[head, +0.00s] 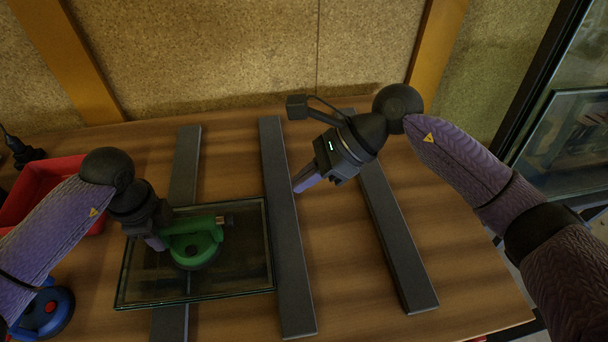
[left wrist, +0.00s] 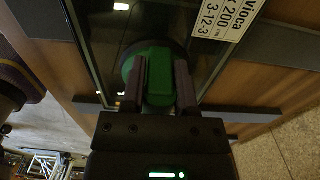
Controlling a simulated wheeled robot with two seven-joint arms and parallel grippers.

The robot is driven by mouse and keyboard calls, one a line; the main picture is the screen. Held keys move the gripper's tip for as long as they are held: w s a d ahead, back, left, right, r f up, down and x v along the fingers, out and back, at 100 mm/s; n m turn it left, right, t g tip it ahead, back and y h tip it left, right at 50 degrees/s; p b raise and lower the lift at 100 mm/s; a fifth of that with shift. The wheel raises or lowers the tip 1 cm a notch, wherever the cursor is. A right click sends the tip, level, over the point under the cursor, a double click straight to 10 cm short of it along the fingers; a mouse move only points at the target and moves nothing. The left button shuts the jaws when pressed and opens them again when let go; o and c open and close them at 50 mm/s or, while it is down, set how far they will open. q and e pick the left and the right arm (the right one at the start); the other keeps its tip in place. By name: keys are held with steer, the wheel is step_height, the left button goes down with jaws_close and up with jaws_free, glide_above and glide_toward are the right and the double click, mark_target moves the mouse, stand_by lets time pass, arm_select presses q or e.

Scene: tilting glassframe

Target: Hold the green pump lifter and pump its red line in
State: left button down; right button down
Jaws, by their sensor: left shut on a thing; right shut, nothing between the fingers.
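The green pump lifter (head: 194,241) stands on the glass pane (head: 235,265), which lies across dark bars on the wooden table. My left gripper (head: 158,241) is shut on the lifter's green handle; the left wrist view shows the handle (left wrist: 159,78) between both fingers. The lifter's dark plunger end (head: 225,220) sticks out to the right in the head view. I cannot make out its red line. My right gripper (head: 306,183) is shut and empty above the table, right of the lifter and near the middle bar.
Dark bars (head: 285,230) (head: 395,240) run across the table. A red bin (head: 40,180) is at the left, with a blue lifter (head: 45,312) in front of it. A white label (left wrist: 228,20) lies on the pane. Bare table shows between the bars.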

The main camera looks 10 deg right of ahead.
arm_select(q)
steer(key=shift+c, duration=1.5)
jaws_free()
step_height(320, 180, up, 12)
